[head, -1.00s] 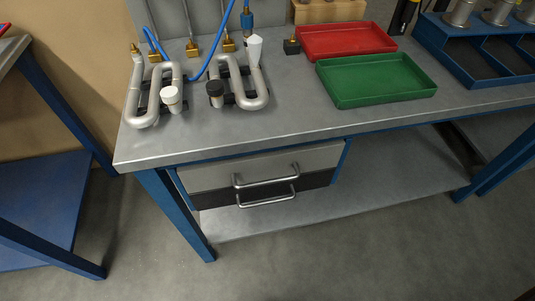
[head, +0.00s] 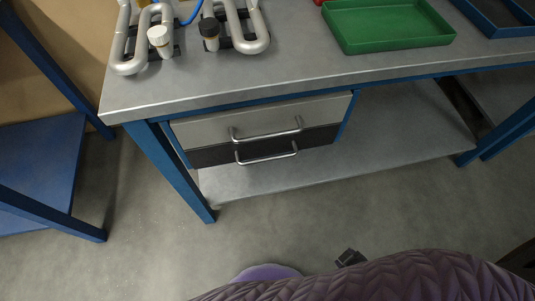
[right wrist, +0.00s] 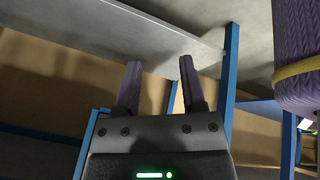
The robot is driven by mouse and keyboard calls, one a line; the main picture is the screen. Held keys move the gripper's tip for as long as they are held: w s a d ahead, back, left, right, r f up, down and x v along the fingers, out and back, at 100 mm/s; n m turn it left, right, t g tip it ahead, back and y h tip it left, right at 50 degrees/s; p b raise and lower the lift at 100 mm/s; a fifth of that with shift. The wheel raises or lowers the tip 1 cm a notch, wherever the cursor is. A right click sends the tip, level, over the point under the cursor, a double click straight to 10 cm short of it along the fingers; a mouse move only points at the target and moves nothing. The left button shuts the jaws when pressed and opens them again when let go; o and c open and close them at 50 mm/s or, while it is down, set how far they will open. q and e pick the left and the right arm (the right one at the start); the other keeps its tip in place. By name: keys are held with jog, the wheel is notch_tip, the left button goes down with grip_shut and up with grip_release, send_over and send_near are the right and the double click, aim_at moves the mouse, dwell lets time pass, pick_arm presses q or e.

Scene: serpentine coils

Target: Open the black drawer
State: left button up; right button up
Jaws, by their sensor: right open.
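The black drawer (head: 212,156) is the lower of two drawers under the left part of the workbench in the head view. Its front looks level with the drawer above, so it appears closed. Its silver bar handle (head: 268,157) hangs just below the upper drawer's handle. My right gripper (right wrist: 160,66) shows in the right wrist view with its two purple fingers apart and nothing between them. The black drawer cannot be made out in that view. My purple padded arm crosses the bottom of the head view, well apart from the handle. My left gripper is not in view.
The grey upper drawer (head: 195,131) has its own handle (head: 267,133) close above. Blue bench legs (head: 175,175) stand either side; a lower shelf (head: 400,130) runs beneath. Pipe coils (head: 240,30) and a green tray (head: 390,28) sit on top. The floor in front is clear.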

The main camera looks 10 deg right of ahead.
jog(key=w+n+t+y+b, duration=0.2)
jog(key=w+n+t+b, duration=0.3)
jog(key=w, duration=0.8)
jog(key=n+t+y+b, duration=0.1)
jog(key=n+y+b, duration=0.8)
jog(key=n, duration=0.5)
send_near(265, 159)
notch_tip(265, 159, down, 2)
jog(key=y, duration=0.1)
jog(key=x, duration=0.6)
jog(key=b+x, duration=0.1)
jog(key=x, duration=0.2)
jog(key=shift+w+d+r, duration=0.15)
jog(key=shift+w+r, duration=0.15)
jog(key=shift+r, duration=0.05)
jog(key=shift+w+a, duration=0.2)
jog(key=shift+a, duration=0.05)
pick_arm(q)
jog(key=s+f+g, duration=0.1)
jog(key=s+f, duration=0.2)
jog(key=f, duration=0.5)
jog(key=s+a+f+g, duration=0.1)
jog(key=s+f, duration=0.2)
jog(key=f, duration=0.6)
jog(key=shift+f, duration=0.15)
pick_arm(e)
grip_shut()
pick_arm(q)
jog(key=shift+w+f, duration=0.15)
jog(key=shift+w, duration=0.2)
